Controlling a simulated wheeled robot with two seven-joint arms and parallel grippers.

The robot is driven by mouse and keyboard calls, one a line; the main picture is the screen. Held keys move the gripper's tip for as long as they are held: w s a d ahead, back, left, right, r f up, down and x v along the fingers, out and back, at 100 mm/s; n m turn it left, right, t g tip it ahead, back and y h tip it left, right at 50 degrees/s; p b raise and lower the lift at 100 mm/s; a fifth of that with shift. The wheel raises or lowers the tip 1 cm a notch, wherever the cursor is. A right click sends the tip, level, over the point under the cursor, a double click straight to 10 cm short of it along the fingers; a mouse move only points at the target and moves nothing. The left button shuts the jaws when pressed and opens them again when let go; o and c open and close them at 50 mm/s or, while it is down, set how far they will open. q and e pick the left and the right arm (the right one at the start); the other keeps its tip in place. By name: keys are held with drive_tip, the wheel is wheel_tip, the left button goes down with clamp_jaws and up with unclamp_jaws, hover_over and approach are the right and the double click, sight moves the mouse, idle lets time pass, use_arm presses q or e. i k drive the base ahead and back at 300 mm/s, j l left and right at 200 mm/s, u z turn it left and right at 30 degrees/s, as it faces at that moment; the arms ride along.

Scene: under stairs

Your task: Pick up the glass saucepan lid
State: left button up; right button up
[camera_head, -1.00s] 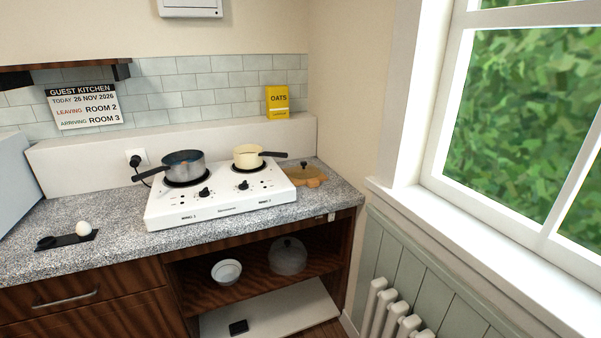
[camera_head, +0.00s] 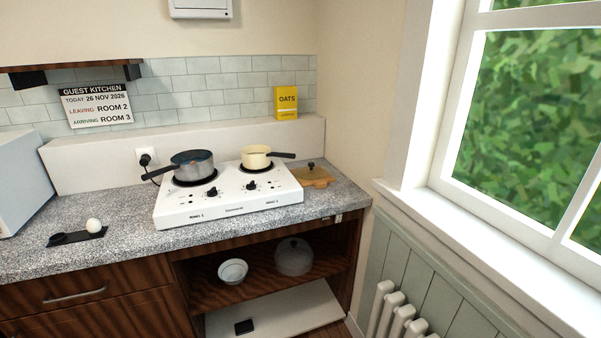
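On the counter right of the hotplate, a small dark knob (camera_head: 311,166) stands over a wooden board (camera_head: 318,182). It looks like the knob of a see-through lid lying on the board, but the glass is hard to make out. A larger greyish, translucent domed thing with a knob (camera_head: 293,258) sits on the shelf under the counter; I cannot tell whether it is a lid alone or a covered pot. Neither of my grippers is in view.
A white two-plate hotplate (camera_head: 230,210) carries a grey saucepan (camera_head: 193,165) and a cream saucepan (camera_head: 256,158). A white bowl (camera_head: 233,271) stands on the shelf. A radiator (camera_head: 385,310) is at lower right.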

sight(311, 172)
drive_tip(key=i+u, duration=0.3)
drive_tip(key=i, duration=0.2)
drive_tip(key=i+l+u, duration=0.25)
drive_tip(key=i, duration=0.25)
